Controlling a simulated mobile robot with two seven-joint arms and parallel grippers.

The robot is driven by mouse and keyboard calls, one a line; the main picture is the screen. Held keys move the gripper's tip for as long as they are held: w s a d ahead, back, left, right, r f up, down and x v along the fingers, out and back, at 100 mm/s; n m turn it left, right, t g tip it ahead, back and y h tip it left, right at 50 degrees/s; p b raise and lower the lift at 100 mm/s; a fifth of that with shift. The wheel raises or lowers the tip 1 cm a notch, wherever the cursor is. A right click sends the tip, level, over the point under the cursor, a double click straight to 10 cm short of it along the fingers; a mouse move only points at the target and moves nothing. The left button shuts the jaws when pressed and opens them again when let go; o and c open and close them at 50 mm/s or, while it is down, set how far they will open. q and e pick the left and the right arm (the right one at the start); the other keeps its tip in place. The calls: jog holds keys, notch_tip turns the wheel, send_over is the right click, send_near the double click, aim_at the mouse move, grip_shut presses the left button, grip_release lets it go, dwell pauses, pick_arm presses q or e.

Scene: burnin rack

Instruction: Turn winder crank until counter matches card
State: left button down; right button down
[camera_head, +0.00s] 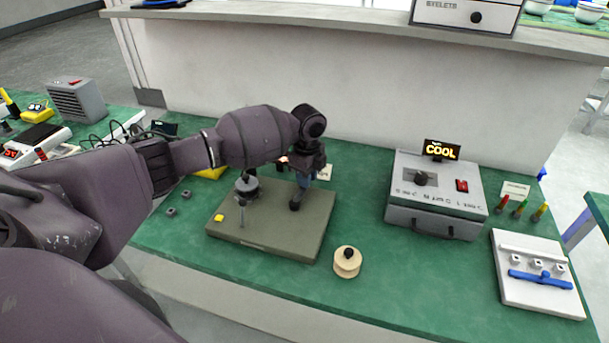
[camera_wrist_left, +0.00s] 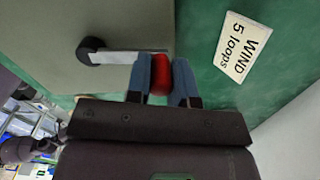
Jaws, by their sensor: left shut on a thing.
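The winder's flat grey-olive base plate (camera_head: 270,238) lies on the green bench, with a dark disc-topped post (camera_head: 247,186) on its left half. In the left wrist view a pale crank arm (camera_wrist_left: 115,57) runs from a black hub (camera_wrist_left: 90,50) to a red knob (camera_wrist_left: 159,74). My left gripper (camera_wrist_left: 161,85) is shut on that red knob, one blue finger on each side. In the head view my left gripper (camera_head: 303,183) is over the plate's back right. A white card (camera_wrist_left: 242,47) reads "WIND 5 loops". I cannot make out a counter reading.
A wooden spool (camera_head: 347,264) stands right of the plate. A grey box (camera_head: 435,195) with a "COOL" display (camera_head: 441,150) and a white fixture (camera_head: 525,290) with a blue bar stand farther right. A low white wall (camera_head: 350,90) closes the bench's back.

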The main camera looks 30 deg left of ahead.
dwell(0.3)
pick_arm(q)
jog(key=c, duration=1)
grip_release()
notch_tip(320, 180, up, 10)
jog(key=shift+f+p, duration=0.25)
jog(key=shift+p, duration=0.4)
jog(key=shift+r, duration=0.7)
